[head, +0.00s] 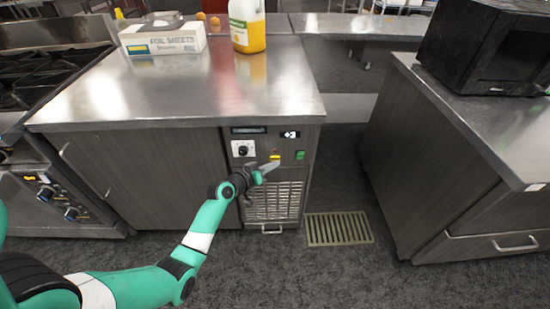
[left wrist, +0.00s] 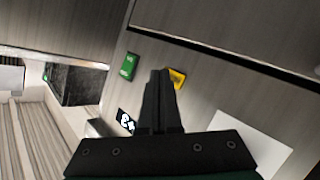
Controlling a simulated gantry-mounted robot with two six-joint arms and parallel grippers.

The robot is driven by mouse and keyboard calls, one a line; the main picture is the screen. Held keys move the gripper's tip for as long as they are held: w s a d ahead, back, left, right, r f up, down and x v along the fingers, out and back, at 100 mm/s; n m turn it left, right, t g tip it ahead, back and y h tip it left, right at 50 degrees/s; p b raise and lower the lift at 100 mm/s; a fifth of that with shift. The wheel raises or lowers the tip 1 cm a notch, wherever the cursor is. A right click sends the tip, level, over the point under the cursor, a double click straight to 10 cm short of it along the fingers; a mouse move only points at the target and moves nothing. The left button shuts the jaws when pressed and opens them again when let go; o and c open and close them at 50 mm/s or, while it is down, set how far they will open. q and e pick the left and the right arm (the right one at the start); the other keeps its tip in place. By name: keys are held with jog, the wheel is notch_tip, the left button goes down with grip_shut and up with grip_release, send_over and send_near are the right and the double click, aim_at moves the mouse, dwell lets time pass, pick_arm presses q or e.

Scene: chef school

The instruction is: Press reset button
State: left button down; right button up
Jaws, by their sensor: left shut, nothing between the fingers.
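A control panel on the front of the steel-topped cabinet has a yellow button (head: 275,157) and a green button (head: 299,155) to its right. No readable label marks either as reset. My left gripper (head: 267,169) is shut and empty, with its tips just below the yellow button in the head view. In the left wrist view the shut fingers (left wrist: 160,73) partly cover the yellow button (left wrist: 177,78), and the green button (left wrist: 129,67) shows to their left. Whether the fingertips touch the yellow button I cannot tell. My right gripper is not in view.
A dial (head: 243,149) and a small display (head: 290,134) sit beside the buttons, above a vent grille (head: 273,203). The steel counter (head: 190,88) overhangs the panel. A stove stands left. A floor grate (head: 338,229) lies in the gap before the right cabinet.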

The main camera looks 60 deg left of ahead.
pick_arm(q)
jog(key=shift+s+d, duration=0.1)
jog(key=shift+d, duration=0.15)
jog(key=d+p, duration=0.1)
jog(key=s+d+p, duration=0.1)
jog(key=d, duration=0.1)
jog(key=s+d+p, duration=0.1)
jog(key=shift+d, duration=0.3)
dwell(0.9)
